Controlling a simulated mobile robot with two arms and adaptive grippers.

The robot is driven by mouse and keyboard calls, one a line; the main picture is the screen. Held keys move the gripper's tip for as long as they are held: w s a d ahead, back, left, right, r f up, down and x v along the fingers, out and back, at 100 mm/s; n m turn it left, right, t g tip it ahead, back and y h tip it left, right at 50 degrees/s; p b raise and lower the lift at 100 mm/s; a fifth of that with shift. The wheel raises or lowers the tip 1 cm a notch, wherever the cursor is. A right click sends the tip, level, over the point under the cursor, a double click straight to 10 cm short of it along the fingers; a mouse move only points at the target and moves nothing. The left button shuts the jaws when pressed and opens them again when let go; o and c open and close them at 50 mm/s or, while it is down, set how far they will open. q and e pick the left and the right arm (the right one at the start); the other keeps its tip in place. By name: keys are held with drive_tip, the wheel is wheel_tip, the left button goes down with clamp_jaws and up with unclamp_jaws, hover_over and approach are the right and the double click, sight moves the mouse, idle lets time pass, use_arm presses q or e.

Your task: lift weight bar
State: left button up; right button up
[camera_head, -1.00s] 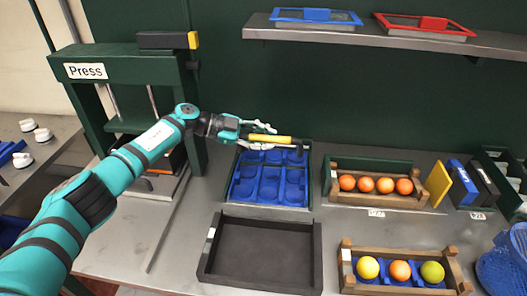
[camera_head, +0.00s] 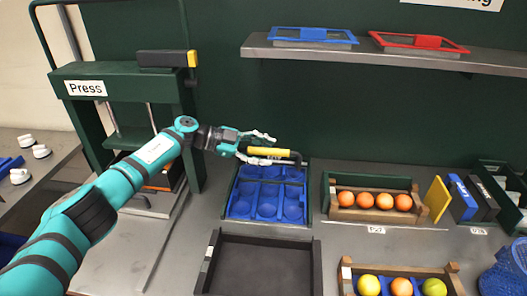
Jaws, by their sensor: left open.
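A bar with a yellow grip and a black bent end (camera_head: 270,152) shows over the back edge of the blue tray (camera_head: 237,205); it appears to be the weight bar. My left gripper (camera_head: 268,148) reaches in from the left, beside the press. Its pale fingers are open, one above and one below the yellow grip. I cannot tell whether they touch it. My right gripper is not in view.
The green press (camera_head: 120,75) stands at the left, with a black, yellow-ended block (camera_head: 165,59) on top. An empty dark tray (camera_head: 262,262) lies in front. Crates with oranges (camera_head: 335,210) and mixed fruit (camera_head: 346,270) are at the right. A shelf (camera_head: 370,56) hangs above.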

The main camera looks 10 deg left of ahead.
use_arm(q)
drive_tip(key=v, duration=1.2)
